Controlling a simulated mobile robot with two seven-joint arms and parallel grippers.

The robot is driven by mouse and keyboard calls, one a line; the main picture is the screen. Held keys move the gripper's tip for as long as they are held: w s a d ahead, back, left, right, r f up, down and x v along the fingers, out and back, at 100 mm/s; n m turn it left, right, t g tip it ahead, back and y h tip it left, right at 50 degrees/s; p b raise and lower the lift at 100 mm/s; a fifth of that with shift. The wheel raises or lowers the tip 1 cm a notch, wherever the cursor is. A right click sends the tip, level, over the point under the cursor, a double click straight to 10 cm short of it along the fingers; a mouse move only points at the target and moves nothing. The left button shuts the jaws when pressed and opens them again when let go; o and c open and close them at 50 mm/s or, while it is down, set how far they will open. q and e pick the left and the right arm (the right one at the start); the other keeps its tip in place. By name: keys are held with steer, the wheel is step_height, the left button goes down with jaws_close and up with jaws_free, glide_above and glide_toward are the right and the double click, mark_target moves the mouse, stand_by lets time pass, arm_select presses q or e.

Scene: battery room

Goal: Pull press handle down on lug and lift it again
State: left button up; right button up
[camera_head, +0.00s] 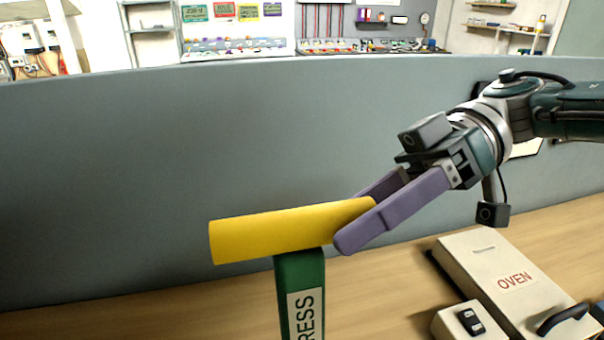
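The yellow press handle (280,232) is a thick bar lying nearly level, its right end slightly higher. It sits on top of a green upright (301,290) with a white label that reads "RESS", partly cut off by the lower frame edge. My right gripper (365,218) has purple fingers on either side of the handle's right end, one in front and one behind. It looks shut on the handle; the far fingertip is hidden behind the bar. The lug and the lower part of the press are not in view. My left gripper is not in view.
A beige box labelled OVEN (487,262) with a black handle and a small switch box (468,322) is at the lower right on the wooden bench (390,285). A grey panel (130,180) stands behind the handle. Shelves and a stocked counter are far behind.

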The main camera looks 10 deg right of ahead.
steer(key=shift+o, duration=0.5)
steer(key=shift+w+d+b, duration=0.1)
steer(key=shift+d+b, duration=0.2)
steer(key=b+v, duration=0.6)
steer(key=v, duration=0.3)
steer(key=shift+r+b, duration=0.2)
steer(key=shift+b, duration=0.2)
steer(key=shift+d, duration=0.2)
